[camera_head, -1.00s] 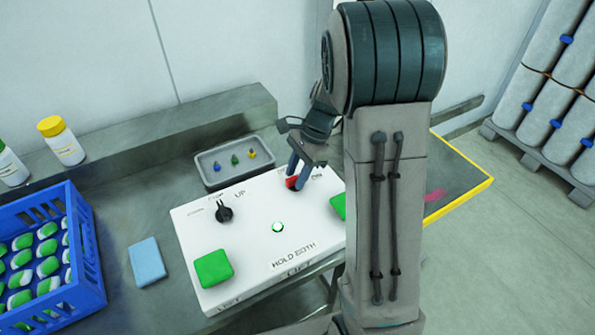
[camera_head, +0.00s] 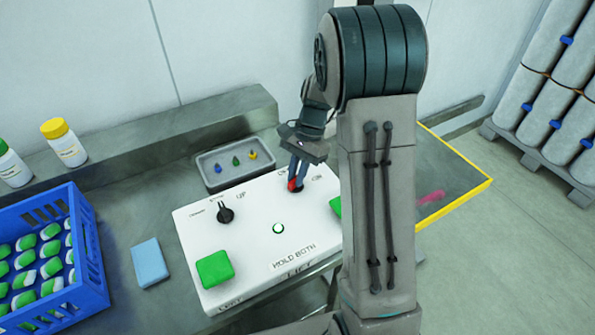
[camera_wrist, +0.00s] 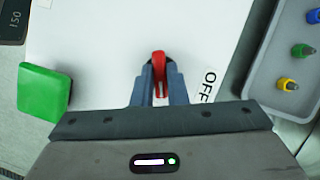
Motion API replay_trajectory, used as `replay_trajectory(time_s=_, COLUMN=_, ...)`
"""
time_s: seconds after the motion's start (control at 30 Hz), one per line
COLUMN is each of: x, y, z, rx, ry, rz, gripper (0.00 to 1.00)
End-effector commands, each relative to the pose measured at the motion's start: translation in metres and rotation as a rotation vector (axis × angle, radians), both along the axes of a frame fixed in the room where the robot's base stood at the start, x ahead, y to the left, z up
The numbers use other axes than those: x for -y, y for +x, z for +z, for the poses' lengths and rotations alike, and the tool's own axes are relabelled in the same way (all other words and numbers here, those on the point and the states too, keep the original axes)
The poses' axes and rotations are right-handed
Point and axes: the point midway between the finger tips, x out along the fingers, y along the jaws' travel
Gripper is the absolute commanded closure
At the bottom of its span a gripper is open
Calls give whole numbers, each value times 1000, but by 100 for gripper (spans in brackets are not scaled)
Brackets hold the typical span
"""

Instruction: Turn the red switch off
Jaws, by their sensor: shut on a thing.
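The red switch (camera_wrist: 159,62) is a rotary knob on the white control panel (camera_head: 250,250). In the wrist view its red part stands between my two fingers, with an "OFF" label to its right. My gripper (camera_wrist: 158,88) is shut on the red switch, one finger on each side. In the head view the switch (camera_head: 293,184) shows as a small patch of red at my fingertips, near the panel's back right. My fingers and arm hide part of it and some nearby labels.
A black knob (camera_head: 225,213) and a green button (camera_head: 214,269) are on the panel's left. Another green button (camera_head: 336,206) is partly behind my arm. A grey tray (camera_head: 213,181) with small coloured pieces lies behind. A blue crate (camera_head: 97,258) stands left.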

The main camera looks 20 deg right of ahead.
Motion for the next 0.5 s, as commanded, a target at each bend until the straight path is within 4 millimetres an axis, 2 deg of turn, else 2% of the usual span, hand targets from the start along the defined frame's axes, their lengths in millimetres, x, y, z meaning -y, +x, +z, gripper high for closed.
replay_trajectory(time_s=0.5, x=-2, y=3, z=2, rx=2, ry=-1, rz=491, gripper=100)
